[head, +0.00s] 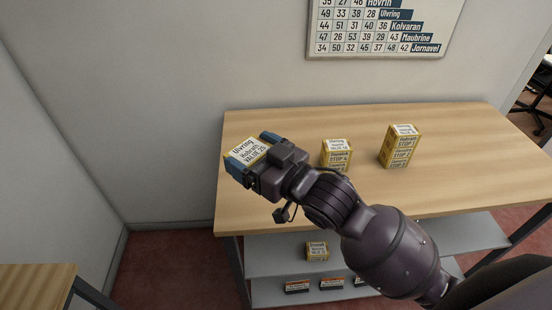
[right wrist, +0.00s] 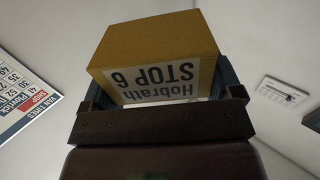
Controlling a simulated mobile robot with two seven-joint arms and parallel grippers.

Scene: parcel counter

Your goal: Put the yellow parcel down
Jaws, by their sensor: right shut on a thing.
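The yellow parcel (head: 246,150) has a white label on top that reads Ulvring, Hobrath, VALUE 25. My right gripper (head: 255,151) is shut on it at the left end of the wooden counter (head: 300,205). I cannot tell whether the parcel touches the counter top. My left gripper is not in view.
Two yellow parcels stand on the counter, a smaller one (head: 337,154) in the middle and a taller one (head: 399,146) farther right. Another parcel (head: 317,251) is on the grey shelf (head: 262,262) below. A number chart (head: 380,28) hangs behind. The counter's right part is clear.

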